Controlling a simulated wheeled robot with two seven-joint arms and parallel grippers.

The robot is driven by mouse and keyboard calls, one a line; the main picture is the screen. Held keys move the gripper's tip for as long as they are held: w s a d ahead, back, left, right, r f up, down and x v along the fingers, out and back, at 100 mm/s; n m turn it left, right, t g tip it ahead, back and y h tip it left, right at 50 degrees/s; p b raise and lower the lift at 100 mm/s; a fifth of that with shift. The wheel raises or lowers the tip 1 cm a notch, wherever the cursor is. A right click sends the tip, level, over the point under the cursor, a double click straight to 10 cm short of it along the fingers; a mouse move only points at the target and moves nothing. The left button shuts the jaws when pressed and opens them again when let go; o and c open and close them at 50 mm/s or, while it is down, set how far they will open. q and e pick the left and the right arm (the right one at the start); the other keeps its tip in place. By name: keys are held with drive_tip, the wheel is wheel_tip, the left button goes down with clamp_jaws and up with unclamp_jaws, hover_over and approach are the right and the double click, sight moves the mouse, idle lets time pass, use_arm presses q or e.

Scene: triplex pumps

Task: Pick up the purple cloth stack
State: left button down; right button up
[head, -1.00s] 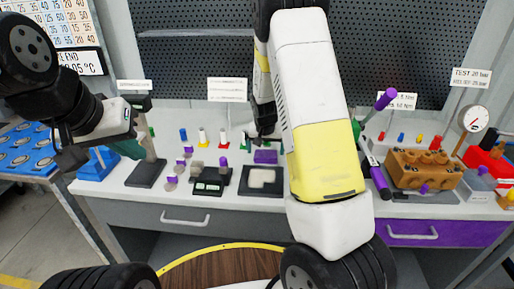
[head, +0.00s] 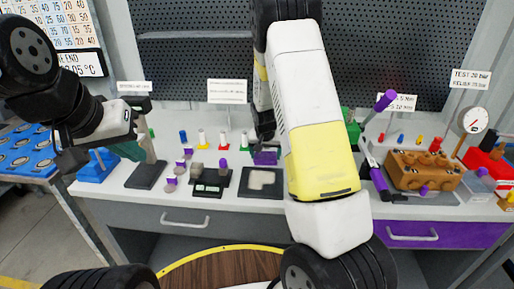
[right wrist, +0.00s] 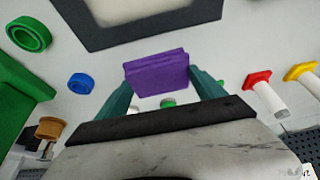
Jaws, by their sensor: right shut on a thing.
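The purple cloth stack (head: 265,158) is on the white bench top behind the black square frame, partly covered from above by my right gripper. In the right wrist view the purple cloth stack (right wrist: 157,75) sits between the two teal fingers of my right gripper (right wrist: 160,88), which touch its two sides. My right gripper (head: 265,147) is shut on the stack. I cannot tell whether the stack is clear of the bench. My left gripper (head: 125,150) hangs at the left, away from the stack; its finger opening cannot be made out.
The black frame with a pale inset (head: 262,182) is just in front of the stack. A black tray (head: 209,184) with small parts is left of it. Coloured small parts stand behind. A brown pump block (head: 424,170) and gauge (head: 474,120) are at right. My right arm hides the middle.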

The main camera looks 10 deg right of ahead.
sight(265, 153)
drive_tip(key=shift+r, duration=0.15)
wheel_tip(265, 153, up, 4)
drive_tip(key=shift+f, duration=0.2)
drive_tip(key=s+d, duration=0.2)
drive_tip(key=s, duration=0.2)
drive_tip(key=s+d, duration=0.3)
drive_tip(key=s, duration=0.2)
drive_tip(key=s+d+r, duration=0.1)
drive_tip(key=s+d, duration=0.1)
drive_tip(key=s, duration=0.3)
drive_tip(key=shift+d, duration=0.4)
